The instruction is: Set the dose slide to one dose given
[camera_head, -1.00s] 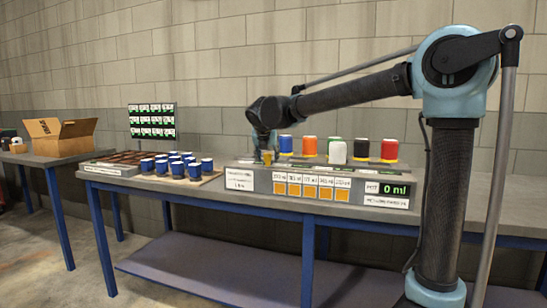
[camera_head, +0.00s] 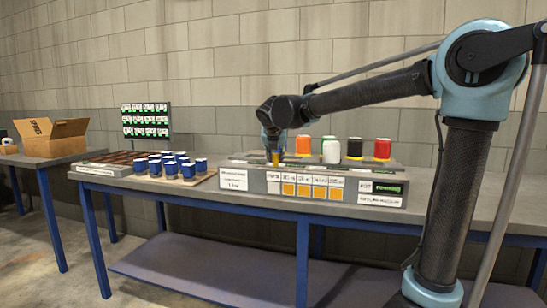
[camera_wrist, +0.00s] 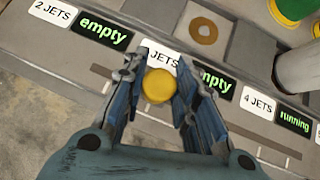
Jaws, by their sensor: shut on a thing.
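A round yellow knob (camera_wrist: 158,86) sits between the two fingers of my gripper (camera_wrist: 160,88) in the wrist view, and the gripper is shut on it. Dark slots run on the console face beside it. In the head view my gripper (camera_head: 274,148) points down over the left part of the grey console (camera_head: 330,205), with the yellow knob (camera_head: 275,158) under it. In the wrist view, the "2 JETS" (camera_wrist: 52,11) and middle "JETS" labels have green "empty" displays; "4 JETS" (camera_wrist: 259,103) reads "running". I cannot read any dose marking by the knob.
An open cardboard box (camera_head: 52,138) is on the far-left table. A green display (camera_head: 389,189) is at the console's right.

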